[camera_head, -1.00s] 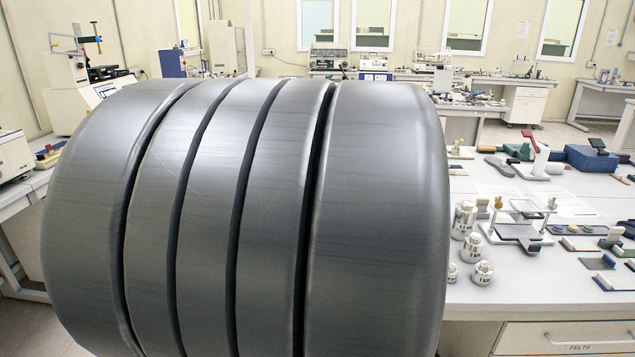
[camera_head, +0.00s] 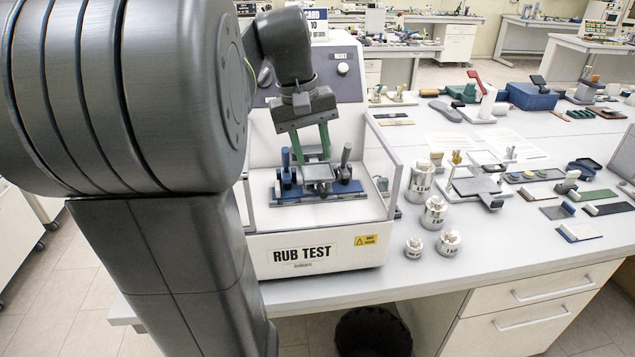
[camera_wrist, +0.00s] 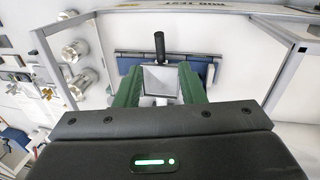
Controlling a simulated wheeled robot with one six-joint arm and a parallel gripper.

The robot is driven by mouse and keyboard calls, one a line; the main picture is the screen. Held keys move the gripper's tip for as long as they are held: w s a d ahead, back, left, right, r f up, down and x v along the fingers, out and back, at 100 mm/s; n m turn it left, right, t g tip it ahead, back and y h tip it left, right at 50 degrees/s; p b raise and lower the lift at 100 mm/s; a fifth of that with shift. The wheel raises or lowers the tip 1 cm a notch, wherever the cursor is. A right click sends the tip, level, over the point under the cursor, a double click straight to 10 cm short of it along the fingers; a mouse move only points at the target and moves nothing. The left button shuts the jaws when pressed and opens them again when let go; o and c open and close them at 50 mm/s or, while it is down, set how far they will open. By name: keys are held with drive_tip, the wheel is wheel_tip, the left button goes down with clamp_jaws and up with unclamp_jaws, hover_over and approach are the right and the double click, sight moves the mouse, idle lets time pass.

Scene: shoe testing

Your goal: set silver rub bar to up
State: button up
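The rub test machine (camera_head: 315,252) is a white open-topped box at the table's front edge. Inside it lies a blue clamp base (camera_head: 350,192) with a blue lever at left and a dark lever at right. A small silver piece, which seems to be the rub bar (camera_head: 319,173), sits at its middle; it also shows as a square in the wrist view (camera_wrist: 160,82). My gripper (camera_head: 313,159) points down just above and behind it. Its green fingers are apart, one to each side of the silver piece in the wrist view. I cannot tell whether they touch it.
Clear side walls (camera_head: 393,170) flank the machine's inside. Several metal weights (camera_head: 435,212) stand to its right on the white table. A control panel (camera_head: 338,75) rises behind my gripper. My own arm covers the left side of the head view.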

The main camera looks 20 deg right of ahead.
sight(322, 189)
drive_tip(key=f, duration=0.3)
drive_tip(key=d+f, duration=0.1)
drive_tip(key=f, duration=0.5)
drive_tip(key=shift+s+d, duration=0.1)
drive_tip(key=shift+d, duration=0.25)
drive_tip(key=shift+r, duration=0.1)
clamp_jaws()
